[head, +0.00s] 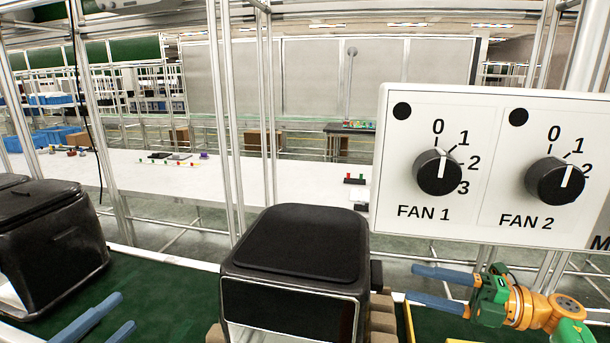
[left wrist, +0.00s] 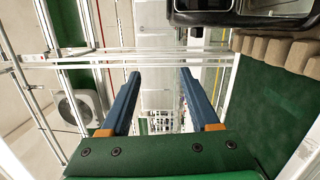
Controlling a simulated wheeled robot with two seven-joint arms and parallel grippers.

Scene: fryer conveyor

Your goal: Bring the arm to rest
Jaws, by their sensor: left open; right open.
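My left gripper (head: 124,311) shows at the lower left of the head view as two blue fingers over the green surface. The left wrist view shows the same gripper (left wrist: 160,74) with its fingers well apart and nothing between them. My right gripper (head: 412,284) is at the lower right, below the fan panel. Its two blue fingers point left, are apart, and hold nothing. The orange and green wrist runs off to the right edge. My left arm behind the fingers is out of the head view.
A black fryer-like box (head: 294,240) stands between the grippers. Another black box (head: 45,245) is at the left. A white panel (head: 470,215) with FAN 1 (head: 438,173) and FAN 2 (head: 555,181) knobs stands above my right gripper. Metal posts rise behind; a white table (head: 130,178) lies beyond.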

